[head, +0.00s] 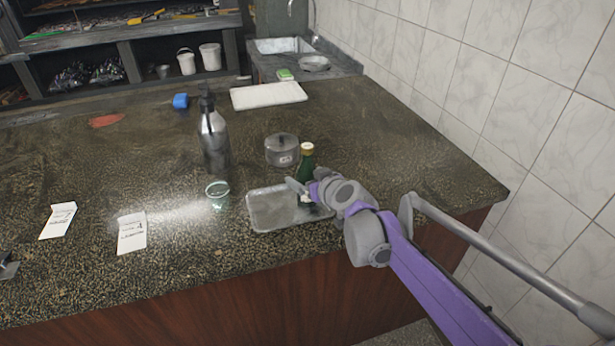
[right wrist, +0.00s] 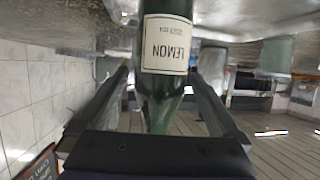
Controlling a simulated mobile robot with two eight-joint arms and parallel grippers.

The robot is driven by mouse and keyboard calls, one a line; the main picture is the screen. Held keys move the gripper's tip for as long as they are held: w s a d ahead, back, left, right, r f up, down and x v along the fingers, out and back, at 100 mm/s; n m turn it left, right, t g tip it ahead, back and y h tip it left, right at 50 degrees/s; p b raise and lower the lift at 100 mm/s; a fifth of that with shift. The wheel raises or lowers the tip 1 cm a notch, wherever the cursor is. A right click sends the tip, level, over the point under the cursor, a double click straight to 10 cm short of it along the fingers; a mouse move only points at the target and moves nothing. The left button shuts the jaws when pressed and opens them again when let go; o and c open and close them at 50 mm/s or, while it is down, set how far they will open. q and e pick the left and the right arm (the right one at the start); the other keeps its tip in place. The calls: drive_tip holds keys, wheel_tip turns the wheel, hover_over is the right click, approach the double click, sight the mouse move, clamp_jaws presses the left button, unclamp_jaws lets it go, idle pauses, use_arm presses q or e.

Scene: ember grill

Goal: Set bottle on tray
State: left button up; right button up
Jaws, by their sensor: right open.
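The dark green bottle (head: 306,161) has a yellowish cap and a white label reading LEMON. It stands upright, and its base appears to be on the right part of the metal tray (head: 262,222), partly hidden by my gripper. My right gripper (head: 301,188) is at the bottle in the head view. In the right wrist view, which is upside down, the bottle (right wrist: 165,45) is between the open fingers (right wrist: 163,90), with visible gaps beside its neck. My left gripper is not in view.
A small glass (head: 217,195) and a dark spray bottle (head: 213,143) stand to the left. Two paper slips (head: 132,232) lie further left. A white board (head: 268,95) lies at the back. A tiled wall (head: 545,100) bounds the right.

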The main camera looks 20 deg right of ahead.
drive_tip(key=shift+r, duration=0.1)
drive_tip(key=shift+s+r, duration=0.15)
drive_tip(key=shift+s, duration=0.05)
drive_tip(key=p+v, duration=0.1)
drive_tip(key=v, duration=1.1)
drive_tip(key=s+a+f+g, duration=0.2)
drive_tip(key=s+a+f, duration=0.1)
drive_tip(key=s+f, duration=0.3)
drive_tip(key=s+a+f+g, duration=0.3)
drive_tip(key=s+f, duration=0.2)
drive_tip(key=s, duration=0.3)
drive_tip(key=s+d+f+m+g+h, duration=0.2)
drive_tip(key=s+d+f+g, duration=0.1)
drive_tip(key=s+f, duration=0.5)
drive_tip(key=s, duration=0.3)
drive_tip(key=shift+s+d+h, duration=0.3)
drive_tip(key=shift+s, duration=0.1)
drive_tip(key=shift+r, duration=0.15)
